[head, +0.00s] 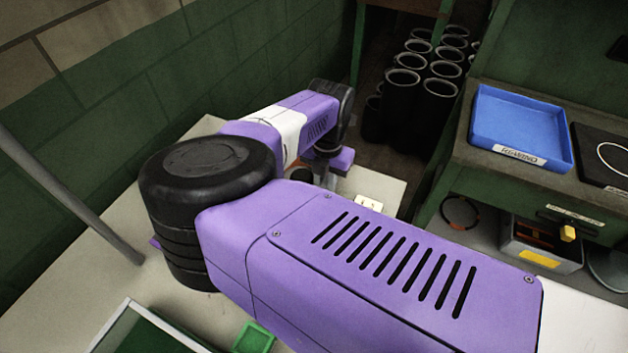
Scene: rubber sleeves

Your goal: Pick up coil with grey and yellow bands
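I cannot make out a coil with grey and yellow bands in the head view. My purple, white and black arm crosses the middle and hides much of the pale table. My gripper (325,178) is at the far end of the arm, low over the table's far part and mostly hidden by my own arm. Its fingers are too small and covered to tell open from shut. A dark, brownish thing (299,170) shows partly just left of it; I cannot tell what it is. A small whitish item (369,203) lies on the table to the right of it.
A blue tray (521,122) sits on the green bench at right, beside a black plate (606,152). Below are a dark ring (460,212) and a grey bin (541,246). Black sleeves (405,100) stand behind.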

